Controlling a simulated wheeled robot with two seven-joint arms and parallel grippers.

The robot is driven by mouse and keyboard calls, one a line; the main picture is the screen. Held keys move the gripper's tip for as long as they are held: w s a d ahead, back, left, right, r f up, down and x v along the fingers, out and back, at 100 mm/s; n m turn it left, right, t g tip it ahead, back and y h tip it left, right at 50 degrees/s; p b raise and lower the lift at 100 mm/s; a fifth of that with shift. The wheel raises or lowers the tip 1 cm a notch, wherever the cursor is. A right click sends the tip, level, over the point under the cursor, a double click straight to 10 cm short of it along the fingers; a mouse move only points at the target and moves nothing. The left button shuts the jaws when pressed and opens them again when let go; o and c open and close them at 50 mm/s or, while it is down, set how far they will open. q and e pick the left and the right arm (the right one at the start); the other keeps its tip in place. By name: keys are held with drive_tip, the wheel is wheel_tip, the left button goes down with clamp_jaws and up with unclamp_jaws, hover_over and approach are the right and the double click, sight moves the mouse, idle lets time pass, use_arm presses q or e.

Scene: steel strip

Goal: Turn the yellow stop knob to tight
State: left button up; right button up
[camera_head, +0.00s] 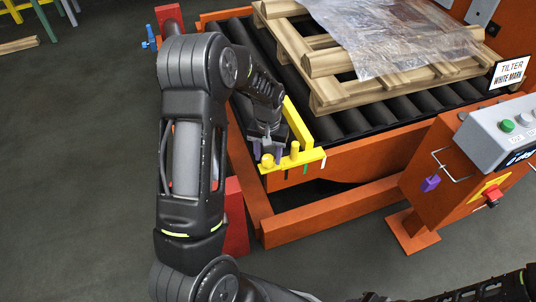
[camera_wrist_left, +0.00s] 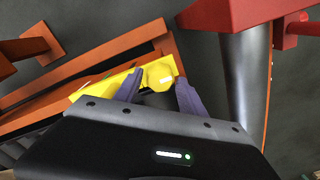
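The yellow stop knob (camera_head: 268,160) sits at the near left end of a yellow bracket (camera_head: 300,160) on the roller table's corner. In the left wrist view the knob (camera_wrist_left: 160,75) is a faceted yellow head with a small pale mark. My left gripper (camera_head: 266,152) is open at the knob, its purple fingers on either side. In the left wrist view the gripper (camera_wrist_left: 161,79) shows gaps beside the knob; I cannot tell whether either finger touches it. My right gripper is out of view; only part of that arm shows at the bottom right.
A yellow peg (camera_head: 294,150) stands just right of the knob. A wooden pallet (camera_head: 345,92) with clear film (camera_head: 395,35) lies on black rollers. A grey control box (camera_head: 500,125) and a "TILTER WHITE MARK" sign (camera_head: 509,71) are at the right.

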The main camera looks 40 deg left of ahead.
sight(268, 158)
use_arm(q)
drive_tip(key=shift+o, duration=1)
drive_tip(key=shift+r, duration=0.1)
wheel_tip(268, 158, up, 8)
drive_tip(key=shift+f+p, duration=0.2)
drive_tip(key=shift+p, duration=0.5)
